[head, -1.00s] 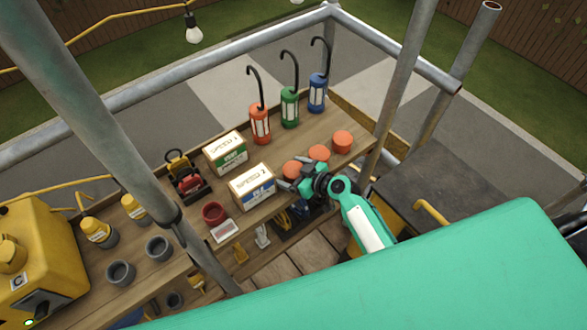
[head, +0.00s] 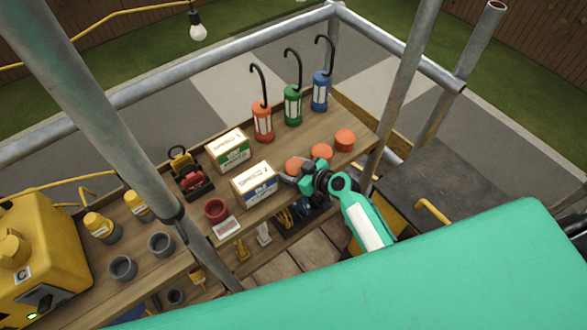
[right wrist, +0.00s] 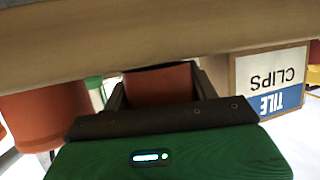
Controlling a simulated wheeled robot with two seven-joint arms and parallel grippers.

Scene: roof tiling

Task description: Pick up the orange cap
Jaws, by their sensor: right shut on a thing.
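Three squat orange caps stand in a row at the right end of the wooden bench in the head view: a near one (head: 294,164), a middle one (head: 321,151) and a far one (head: 344,139). My right gripper (head: 300,177) reaches in from the right and is at the near cap. In the right wrist view the dark jaws hold this orange cap (right wrist: 160,84) between them; part of it is hidden by the gripper body. Another orange cap (right wrist: 45,117) shows at the left there. My left gripper is not in view.
The TILE CLIPS box (head: 254,185) stands close to the left of the gripper, also in the right wrist view (right wrist: 270,80). Red, green and blue lanterns stand behind. A metal scaffold post (head: 395,85) rises right of the bench (head: 300,135).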

